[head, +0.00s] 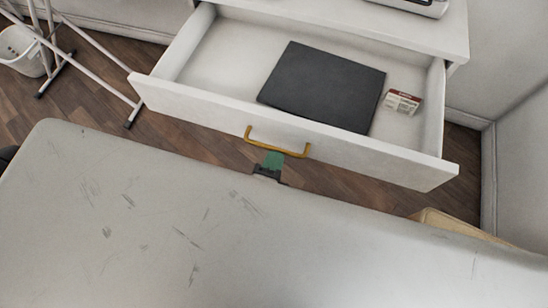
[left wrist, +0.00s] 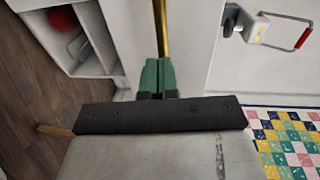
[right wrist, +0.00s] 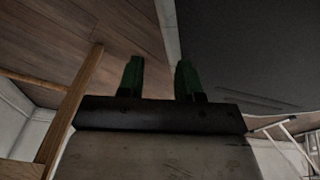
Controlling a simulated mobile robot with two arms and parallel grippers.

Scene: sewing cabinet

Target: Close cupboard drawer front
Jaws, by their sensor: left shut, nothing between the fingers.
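The white drawer (head: 215,112) is pulled out of the cabinet, with its front facing me. A brass handle (head: 278,147) is on the drawer front. It also shows in the left wrist view (left wrist: 161,30). My left gripper (head: 272,160) is at the handle, its green fingers pressed together with nothing between them. In the left wrist view its fingertips (left wrist: 157,62) line up with the handle; I cannot tell if they touch it. My right gripper (right wrist: 159,75) shows only in the right wrist view, its green fingers apart and empty.
A dark flat item (head: 322,86) and a small red-and-white box (head: 402,102) lie in the drawer. White stand legs (head: 95,68) and a white bin (head: 22,50) are at the left. A wooden piece (head: 455,226) is at the right. A patchwork cloth (left wrist: 290,140) shows in the left wrist view.

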